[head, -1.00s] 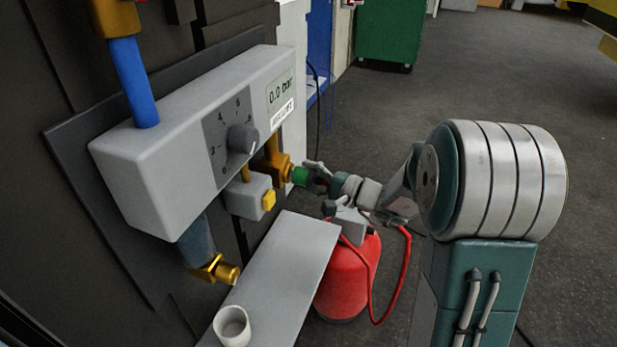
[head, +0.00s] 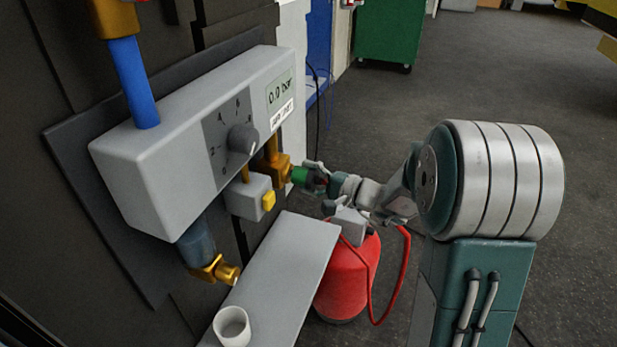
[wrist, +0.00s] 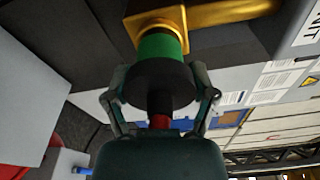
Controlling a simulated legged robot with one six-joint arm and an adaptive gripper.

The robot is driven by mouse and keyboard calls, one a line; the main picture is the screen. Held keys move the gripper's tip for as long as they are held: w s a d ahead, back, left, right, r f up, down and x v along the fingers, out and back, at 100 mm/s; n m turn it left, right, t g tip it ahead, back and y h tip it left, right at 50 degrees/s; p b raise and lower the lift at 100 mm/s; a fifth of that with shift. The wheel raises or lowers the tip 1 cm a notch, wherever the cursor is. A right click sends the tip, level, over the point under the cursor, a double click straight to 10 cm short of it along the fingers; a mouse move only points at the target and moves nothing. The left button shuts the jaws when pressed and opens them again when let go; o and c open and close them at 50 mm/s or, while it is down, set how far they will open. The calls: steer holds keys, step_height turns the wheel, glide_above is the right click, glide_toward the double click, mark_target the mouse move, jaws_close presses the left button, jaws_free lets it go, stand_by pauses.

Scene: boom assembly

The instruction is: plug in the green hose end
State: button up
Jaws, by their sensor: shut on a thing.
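The green hose end (head: 300,176) is level with the brass outlet (head: 277,170) under the grey pressure box. In the wrist view the green hose end (wrist: 160,48) meets the mouth of the brass outlet (wrist: 155,25), with its dark collar nearer to me. I cannot tell how deep it sits. My gripper (head: 316,180) is shut on the hose end; in the wrist view its two fingers (wrist: 158,95) flank the dark collar. A piece of red (wrist: 160,121) shows behind the collar.
The grey pressure box (head: 165,165) reads 0.0 bar. A valve block with a yellow button (head: 268,200) is close left of the outlet. Below are a grey shelf (head: 285,265) with a white cup (head: 232,326) and a red cylinder (head: 345,280). Open floor lies to the right.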

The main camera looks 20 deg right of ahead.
steer(key=shift+w+a, duration=0.3)
steer(key=shift+a, duration=0.05)
steer(key=o, duration=1)
steer(key=shift+c, duration=0.2)
steer(key=v, duration=1.2)
